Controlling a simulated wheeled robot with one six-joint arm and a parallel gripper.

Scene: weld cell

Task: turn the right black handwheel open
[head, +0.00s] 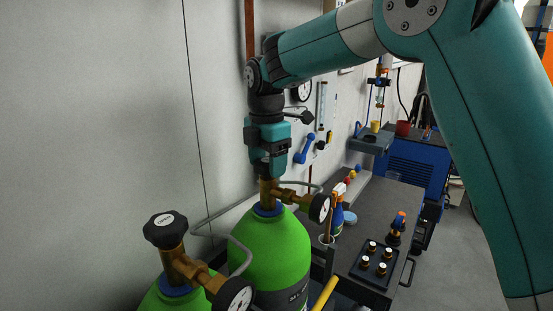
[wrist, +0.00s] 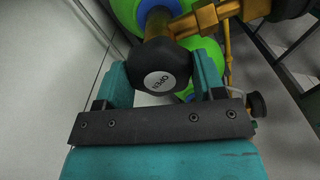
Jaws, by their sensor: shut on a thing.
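Two green gas cylinders stand by the wall in the head view, each with a brass valve and a gauge. My gripper (head: 269,172) points down over the valve of the right cylinder (head: 270,250) and hides its handwheel there. In the wrist view the right black handwheel (wrist: 158,68) shows a white label reading "OPEN". The gripper's two teal fingers (wrist: 160,82) stand on either side of this handwheel, shut on it. The left black handwheel (head: 166,229) sits on the left cylinder's brass valve and is clear of my gripper.
Round gauges (head: 320,208) stick out beside the valves, and grey hoses run close to the cylinders. A dark bench (head: 375,205) on the right carries a spray bottle, a black block with several knobs (head: 374,262) and other items. The pale wall is close on the left.

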